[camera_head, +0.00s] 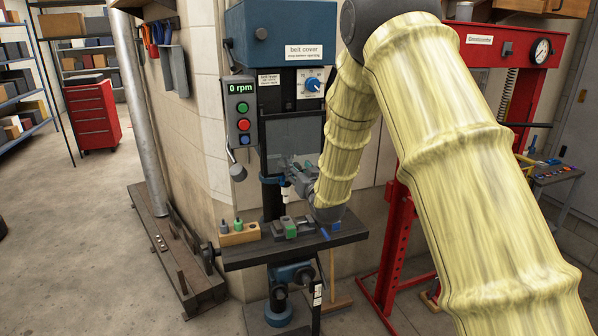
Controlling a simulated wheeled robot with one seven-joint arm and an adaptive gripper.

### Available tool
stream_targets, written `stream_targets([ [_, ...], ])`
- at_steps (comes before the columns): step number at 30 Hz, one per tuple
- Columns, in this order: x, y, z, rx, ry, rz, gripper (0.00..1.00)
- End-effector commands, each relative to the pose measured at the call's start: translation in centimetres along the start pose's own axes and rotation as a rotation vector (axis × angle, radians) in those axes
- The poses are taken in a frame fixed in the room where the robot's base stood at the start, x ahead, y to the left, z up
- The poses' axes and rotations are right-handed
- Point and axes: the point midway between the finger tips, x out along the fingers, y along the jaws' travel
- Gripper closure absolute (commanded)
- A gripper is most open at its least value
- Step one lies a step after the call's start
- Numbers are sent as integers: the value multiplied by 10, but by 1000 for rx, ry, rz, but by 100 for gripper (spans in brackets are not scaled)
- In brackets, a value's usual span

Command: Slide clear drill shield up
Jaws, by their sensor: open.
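The drill press has a blue belt cover (282,35) on top and a dark work table (290,248) below. The clear drill shield (292,136) shows as a greyish see-through panel at the front of the drill head, above the work table. My arm, in a yellowish sleeve, comes in from the right. My gripper (287,172) is at the lower edge of the shield and looks close to it; I cannot tell whether it touches. It is open, small in the picture, and partly hidden by my own wrist.
A control box (240,125) reading "0 rpm" hangs left of the drill head. A wooden block (239,235) with small bottles and a vise (291,226) sit on the work table. A red press frame (398,235) stands to the right. The floor at left is free.

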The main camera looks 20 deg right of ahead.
Motion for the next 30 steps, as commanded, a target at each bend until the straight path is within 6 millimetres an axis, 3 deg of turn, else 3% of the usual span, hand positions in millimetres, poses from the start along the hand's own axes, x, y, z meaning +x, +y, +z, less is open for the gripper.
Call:
stream_targets([
  [8,-21,0,-1,1,0,1,54],
  [21,-97,0,0,1,-1,0,54],
  [30,-119,0,0,0,1,0,54],
])
